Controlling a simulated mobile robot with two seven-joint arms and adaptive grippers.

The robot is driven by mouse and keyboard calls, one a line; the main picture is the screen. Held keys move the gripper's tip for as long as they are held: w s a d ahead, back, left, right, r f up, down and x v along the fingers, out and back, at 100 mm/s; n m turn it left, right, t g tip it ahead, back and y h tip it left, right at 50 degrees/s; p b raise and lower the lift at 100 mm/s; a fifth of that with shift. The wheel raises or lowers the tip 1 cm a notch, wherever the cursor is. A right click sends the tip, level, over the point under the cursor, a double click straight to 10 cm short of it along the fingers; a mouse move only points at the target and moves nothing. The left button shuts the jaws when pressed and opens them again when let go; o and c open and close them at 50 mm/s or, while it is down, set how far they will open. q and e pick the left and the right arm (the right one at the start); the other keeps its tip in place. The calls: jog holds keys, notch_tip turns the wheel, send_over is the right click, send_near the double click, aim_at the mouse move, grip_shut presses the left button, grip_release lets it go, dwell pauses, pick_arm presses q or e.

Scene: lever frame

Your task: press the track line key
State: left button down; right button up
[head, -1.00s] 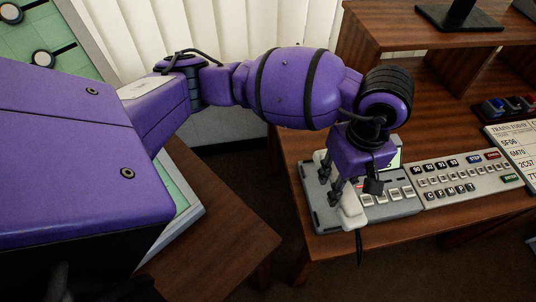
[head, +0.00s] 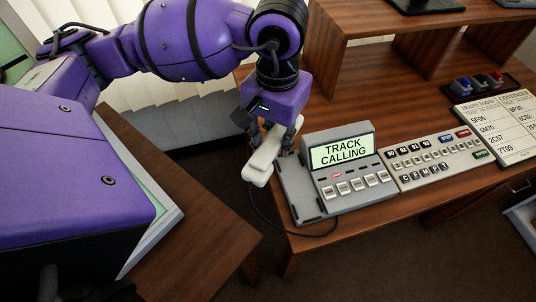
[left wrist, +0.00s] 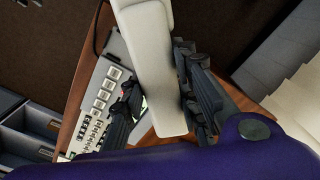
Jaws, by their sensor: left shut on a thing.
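The grey telephone unit (head: 345,175) stands at the left end of the wooden desk. Its raised screen (head: 342,151) reads "TRACK CALLING". Below the screen is a row of several pale keys (head: 357,185), with a small red key or light above them; their labels are too small to read. My left gripper (head: 278,140) is shut on the white handset (head: 262,161) and holds it beside the unit's left edge. The handset also fills the middle of the left wrist view (left wrist: 155,70), between the dark fingers. A cord runs from the handset to the desk. My right gripper is not in view.
A grey key panel (head: 437,158) with several black, white, red and green buttons lies right of the unit. Further right are a train board (head: 500,130) and a dark tray with blue and red pieces (head: 482,82). A wooden shelf (head: 365,45) stands behind.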

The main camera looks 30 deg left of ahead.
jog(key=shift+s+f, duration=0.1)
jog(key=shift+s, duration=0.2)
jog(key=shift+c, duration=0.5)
